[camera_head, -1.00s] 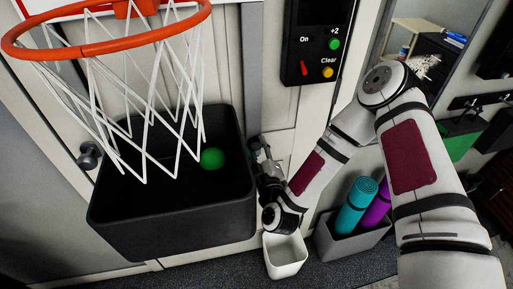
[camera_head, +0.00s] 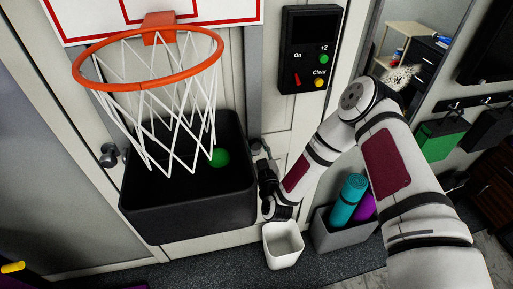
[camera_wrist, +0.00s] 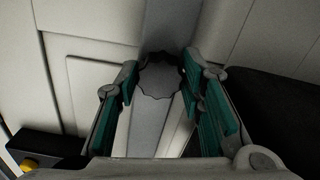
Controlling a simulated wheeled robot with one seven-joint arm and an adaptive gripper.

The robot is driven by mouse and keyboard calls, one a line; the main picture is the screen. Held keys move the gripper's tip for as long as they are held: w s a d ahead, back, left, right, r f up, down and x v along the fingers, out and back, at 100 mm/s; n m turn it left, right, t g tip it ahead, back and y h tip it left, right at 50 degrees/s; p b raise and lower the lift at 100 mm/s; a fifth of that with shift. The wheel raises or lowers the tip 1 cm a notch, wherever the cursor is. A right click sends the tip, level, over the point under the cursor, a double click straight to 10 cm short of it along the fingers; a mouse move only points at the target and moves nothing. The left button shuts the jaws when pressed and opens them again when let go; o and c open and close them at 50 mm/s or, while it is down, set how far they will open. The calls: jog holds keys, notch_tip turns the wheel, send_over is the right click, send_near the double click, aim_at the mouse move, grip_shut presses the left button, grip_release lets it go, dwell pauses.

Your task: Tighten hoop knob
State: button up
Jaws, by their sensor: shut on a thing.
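The hoop knob (camera_wrist: 160,77) is a round grey knob with a scalloped edge, in front of a grey upright post (camera_wrist: 150,125) in the wrist view. My gripper (camera_wrist: 160,84) is shut on it, with green-padded fingers on its left and right sides. In the head view my gripper (camera_head: 263,158) is low by the post, at the right edge of the black bin; the knob cannot be made out there. The orange hoop (camera_head: 148,88) with its white net hangs above the bin at upper left.
The black bin (camera_head: 180,222) holds a green ball (camera_head: 219,157). A white waste bin (camera_head: 282,258) stands below my wrist. A grey box (camera_head: 340,238) holds a teal roll (camera_head: 347,199) and a purple roll (camera_head: 363,208). A control panel (camera_head: 306,48) is on the wall above.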

jog(key=m+p, duration=0.3)
jog(key=m, duration=0.2)
jog(key=shift+s+r+m, duration=0.1)
jog(key=shift+m, duration=0.2)
jog(key=m+p, duration=0.1)
jog(key=m, duration=0.4)
jog(key=shift+p, duration=0.35)
jog(key=shift+m, duration=0.4)
jog(key=o, duration=1.2)
jog(key=shift+c, duration=0.2)
jog(key=v, duration=1.1)
jog(key=shift+s, duration=0.35)
jog(key=shift+d, duration=0.15)
